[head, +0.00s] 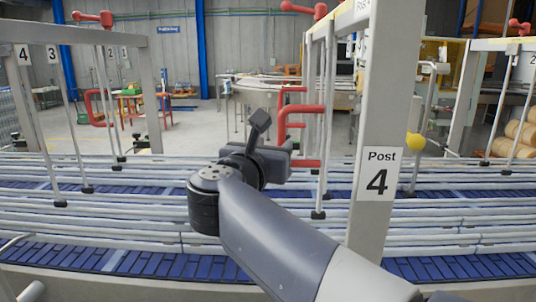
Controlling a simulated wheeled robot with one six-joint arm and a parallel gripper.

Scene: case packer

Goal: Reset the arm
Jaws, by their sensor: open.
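My arm reaches in from the bottom right of the head view, over the conveyor, and ends in my gripper (262,128). The gripper is raised near the middle of the picture, with a dark finger pointing up. I see no object held in it. Its far side is partly hidden by its own wrist and body.
Blue conveyor lanes (150,264) with metal guide rails (120,222) run across below the arm. A grey post marked "Post 4" (377,185) stands close right of the gripper. Red clamp handles (305,110) and thin vertical rods (320,190) stand just behind. Open floor lies beyond.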

